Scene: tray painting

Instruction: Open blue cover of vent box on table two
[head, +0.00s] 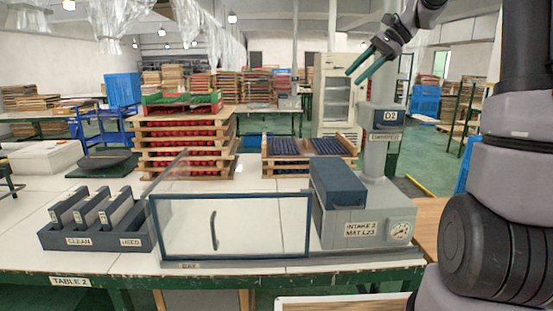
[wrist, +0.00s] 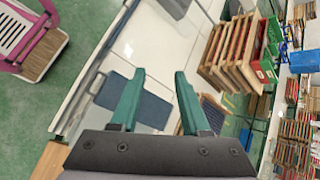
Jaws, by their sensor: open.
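The vent box (head: 336,228) is a grey box with a label reading INTAKE 2 and a round gauge, at the right end of table two. Its dark blue cover (head: 338,184) lies shut over the left part of its top. A grey column rises from its back. My gripper (head: 357,72) is open and empty, high above the box and apart from it. In the wrist view the green fingers of my gripper (wrist: 159,74) are spread, with the blue cover (wrist: 150,108) below and between them. The box walls are hard to make out there.
A clear case with a dark frame (head: 232,254) and a handle stands left of the vent box. A dark holder (head: 100,239) marked CLEAN and USED is further left. Stacked wooden trays (head: 186,146) and blue-filled trays (head: 300,158) stand behind.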

